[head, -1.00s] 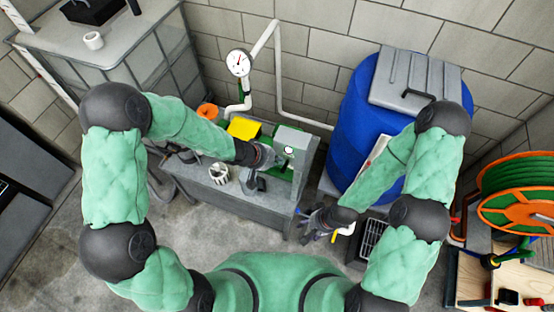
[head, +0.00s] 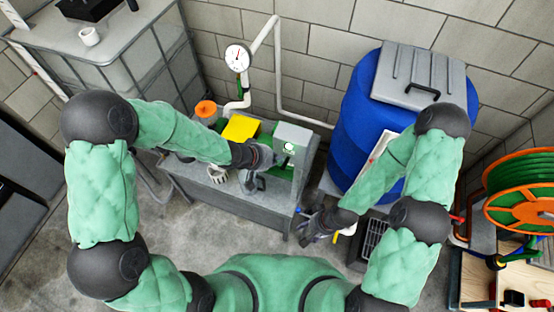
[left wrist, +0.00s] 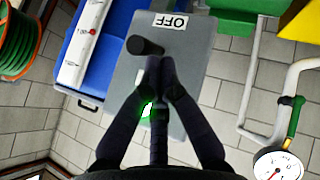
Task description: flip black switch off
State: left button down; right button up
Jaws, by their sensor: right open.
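The grey switch box (head: 293,132) stands on the bench, with a lit green light on it. In the left wrist view its grey face (left wrist: 195,75) carries an upside-down OFF label (left wrist: 171,21). The black switch (left wrist: 145,46) sticks out of that face, below and left of the label. My left gripper (left wrist: 161,62) has its fingertips together, just beside and below the switch's end; I cannot tell whether they touch it. In the head view my left gripper (head: 268,157) is at the box's left side. My right gripper (head: 314,222) is open and empty, low in front of the blue barrel.
The grey bench (head: 225,200) holds a yellow block (head: 240,128) and a white fitting (head: 217,174). A pressure gauge (head: 237,57) and white pipes stand behind it. The blue barrel (head: 350,125) is to the right, with a hose reel (head: 522,195) farther right. Floor in front is clear.

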pick_arm(q)
jog(key=f+t+b, duration=0.1)
jog(key=b, duration=0.3)
jog(key=s+m+t+h+b, duration=0.1)
jog(key=t+b, duration=0.1)
jog(key=b, duration=0.3)
jog(key=f+t+h+b, duration=0.1)
jog(key=b, duration=0.4)
jog(key=shift+s+a+f+t, duration=0.2)
jog(key=shift+f+t, duration=0.1)
jog(key=shift+r, duration=0.2)
jog(key=shift+r+p, duration=0.6)
